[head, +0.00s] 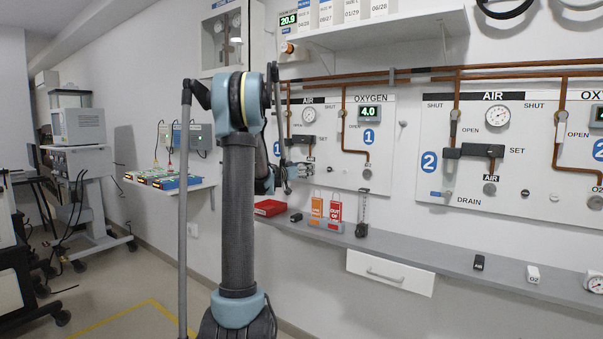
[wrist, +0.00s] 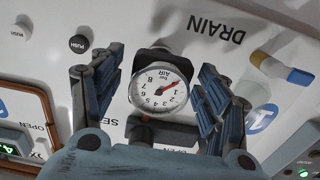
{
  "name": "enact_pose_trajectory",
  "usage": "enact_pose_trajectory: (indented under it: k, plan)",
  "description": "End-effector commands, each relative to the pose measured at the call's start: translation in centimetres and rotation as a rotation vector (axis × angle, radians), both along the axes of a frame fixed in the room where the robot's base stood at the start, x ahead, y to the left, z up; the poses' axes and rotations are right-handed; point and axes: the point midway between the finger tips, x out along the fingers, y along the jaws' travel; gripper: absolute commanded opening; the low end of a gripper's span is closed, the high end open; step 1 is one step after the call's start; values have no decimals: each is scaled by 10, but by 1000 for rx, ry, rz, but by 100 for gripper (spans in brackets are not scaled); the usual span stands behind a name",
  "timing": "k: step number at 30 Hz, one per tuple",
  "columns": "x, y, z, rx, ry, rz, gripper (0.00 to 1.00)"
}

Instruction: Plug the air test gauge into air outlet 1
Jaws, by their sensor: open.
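The air test gauge (wrist: 160,88), a round white dial marked AIR with a red needle, shows upside down in the wrist view. It stands at the left panel, in front of the spot where air outlet 1 lies; the outlet itself is hidden behind it. A black body (wrist: 155,57) shows behind the dial. My gripper (wrist: 156,92) is open, with one finger on each side of the dial. I cannot tell whether either finger touches it. In the head view my gripper (head: 303,171) is at the lower left of panel 1 (head: 380,130), partly hidden by my arm.
Panel 2 (head: 540,150) is at right.

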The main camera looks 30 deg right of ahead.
Motion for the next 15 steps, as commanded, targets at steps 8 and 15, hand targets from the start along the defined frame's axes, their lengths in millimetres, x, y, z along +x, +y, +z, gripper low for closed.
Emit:
enact_pose_trajectory:
  k: [8, 15]
  plan:
    - [-18, 45, 0, 0, 0, 4, 69]
    - [-35, 84, -1, 0, 1, 3, 69]
